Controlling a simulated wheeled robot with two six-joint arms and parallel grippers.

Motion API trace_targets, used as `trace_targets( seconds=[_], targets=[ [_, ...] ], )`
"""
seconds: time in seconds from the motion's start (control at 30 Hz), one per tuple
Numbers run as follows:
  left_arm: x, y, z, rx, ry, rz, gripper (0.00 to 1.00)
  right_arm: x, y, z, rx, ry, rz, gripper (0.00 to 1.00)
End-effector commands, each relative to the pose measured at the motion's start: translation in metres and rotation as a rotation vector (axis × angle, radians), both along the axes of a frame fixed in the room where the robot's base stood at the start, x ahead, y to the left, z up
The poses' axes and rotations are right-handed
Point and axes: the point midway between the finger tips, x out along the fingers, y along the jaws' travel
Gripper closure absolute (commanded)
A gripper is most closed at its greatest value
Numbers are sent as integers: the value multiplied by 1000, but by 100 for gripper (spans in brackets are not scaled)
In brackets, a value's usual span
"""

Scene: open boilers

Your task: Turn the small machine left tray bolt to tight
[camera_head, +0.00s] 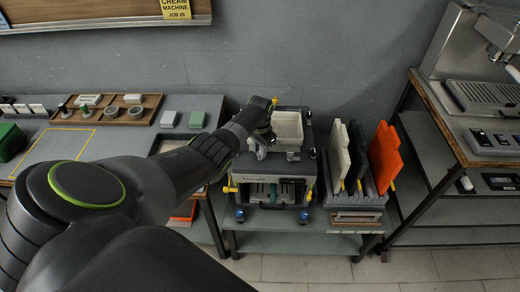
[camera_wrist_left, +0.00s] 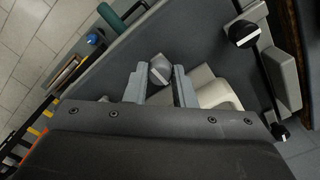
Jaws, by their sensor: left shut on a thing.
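The small machine (camera_head: 258,166) stands on a low bench in the middle of the head view, with a cream tray (camera_head: 288,128) at its top. My left gripper (camera_head: 262,147) reaches over its upper left side. In the left wrist view, a dark round bolt head with a white stripe (camera_wrist_left: 160,68) sits between the tips of my left gripper (camera_wrist_left: 160,78). The gripper is shut on it. The bolt is hidden in the head view by my arm. A similar knob with a white mark (camera_wrist_left: 243,33) sits apart on a grey bracket. My right gripper is not in view.
A rack with white, black and orange panels (camera_head: 384,158) stands right of the machine. A workbench with wooden trays (camera_head: 150,105) is at left. An espresso machine (camera_head: 487,95) stands on a bench at right. Yellow handles (camera_head: 229,189) stick out at the machine's sides.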

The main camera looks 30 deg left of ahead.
Motion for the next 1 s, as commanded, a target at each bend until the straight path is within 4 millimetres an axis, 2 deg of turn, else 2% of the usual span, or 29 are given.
trace_targets(
  seconds=[0.63,0.67,0.8,1.0],
  targets=[
    [1,0,1,0,-3,-46,100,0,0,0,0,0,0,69],
    [1,0,1,0,-3,-46,73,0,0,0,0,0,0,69],
    [1,0,1,1,-2,-46,55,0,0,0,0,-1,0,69],
    [0,0,0,1,-1,-45,55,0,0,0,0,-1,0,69]
  ],
)
